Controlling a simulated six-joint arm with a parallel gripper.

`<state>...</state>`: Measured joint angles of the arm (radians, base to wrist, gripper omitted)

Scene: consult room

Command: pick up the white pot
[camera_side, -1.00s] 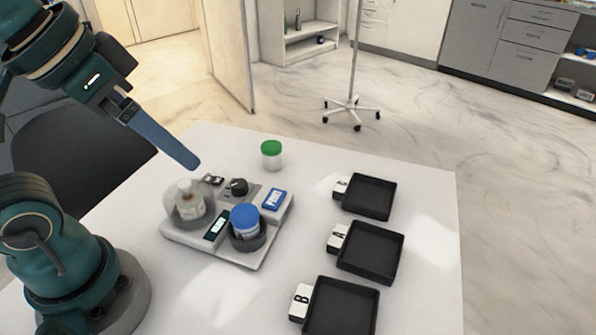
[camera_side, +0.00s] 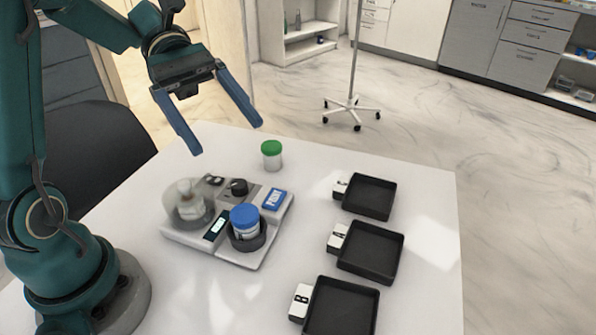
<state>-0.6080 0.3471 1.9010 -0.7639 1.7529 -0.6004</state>
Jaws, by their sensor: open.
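A whitish pot (camera_side: 187,199) stands at the left of a grey-white device (camera_side: 208,243) on the table. A hazy see-through shell surrounds it and blurs its outline, so I cannot tell its lid clearly. My gripper (camera_side: 227,137) is open and empty, above the table's back edge, its two blue fingers spread and pointing down to the right. It appears above and behind the device, apart from the pot. A blue-lidded pot (camera_side: 245,220) sits in a dark round holder at the device's front right. A green-lidded pot (camera_side: 272,156) with a whitish body stands upright on the table behind the device.
Several black trays (camera_side: 368,196) with white letter tags line the right side of the white table (camera_side: 420,190). The device also carries a dark knob (camera_side: 238,187), a small display and a blue label block (camera_side: 274,199). Bare table lies between the device and the trays.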

